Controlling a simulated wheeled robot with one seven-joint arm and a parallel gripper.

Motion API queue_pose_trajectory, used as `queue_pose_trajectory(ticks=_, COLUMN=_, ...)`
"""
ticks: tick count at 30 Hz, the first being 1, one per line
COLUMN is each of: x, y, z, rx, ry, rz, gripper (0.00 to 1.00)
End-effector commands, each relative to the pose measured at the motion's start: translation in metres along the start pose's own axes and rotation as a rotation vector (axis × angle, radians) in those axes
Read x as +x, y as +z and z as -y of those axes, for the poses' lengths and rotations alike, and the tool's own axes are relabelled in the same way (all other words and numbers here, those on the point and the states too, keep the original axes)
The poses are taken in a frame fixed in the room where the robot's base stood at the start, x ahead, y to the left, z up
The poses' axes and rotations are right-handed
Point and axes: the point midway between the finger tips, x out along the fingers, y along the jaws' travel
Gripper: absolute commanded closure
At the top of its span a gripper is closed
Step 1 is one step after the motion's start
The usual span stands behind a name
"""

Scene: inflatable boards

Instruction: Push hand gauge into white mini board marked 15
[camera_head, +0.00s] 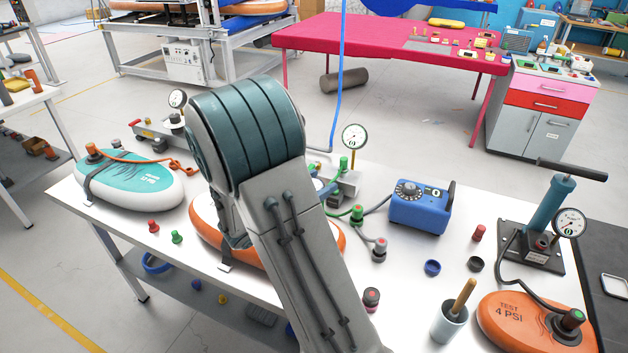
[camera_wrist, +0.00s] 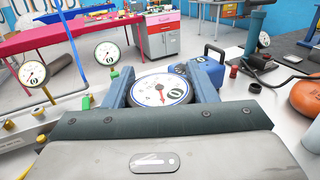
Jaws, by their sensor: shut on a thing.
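In the wrist view my gripper (camera_wrist: 160,82) is shut on a round gauge, the hand gauge (camera_wrist: 157,92), with a white dial, red needle and dark rim. Its dial faces the wrist camera, and its lower end is hidden. In the head view my own arm hides the gripper and this gauge. A white-sided board with a teal top (camera_head: 132,180) lies at the left of the white table. Its small marking is not readable, so I cannot tell whether it is the board marked 15. No board shows under the gauge in the wrist view.
An orange-sided board (camera_head: 205,228) lies partly behind my arm. Two standing gauges (camera_head: 354,137) (camera_head: 177,99), a blue box (camera_head: 422,208), a pump (camera_head: 547,215) and an orange board marked TEST 4 PSI (camera_head: 510,325) stand around. Small caps and a cup (camera_head: 449,323) are scattered.

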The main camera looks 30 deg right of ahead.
Motion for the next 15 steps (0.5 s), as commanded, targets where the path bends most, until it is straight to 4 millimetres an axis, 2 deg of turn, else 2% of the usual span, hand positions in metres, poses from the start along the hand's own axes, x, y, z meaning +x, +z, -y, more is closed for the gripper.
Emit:
queue_pose_trajectory(ticks=6, x=-0.002, y=0.001, z=0.0, rx=0.0, ry=0.001, rz=-0.002, gripper=0.74)
queue_pose_trajectory(ticks=15, x=-0.001, y=-0.021, z=0.0, rx=-0.001, ry=0.0, rz=-0.002, gripper=0.74)
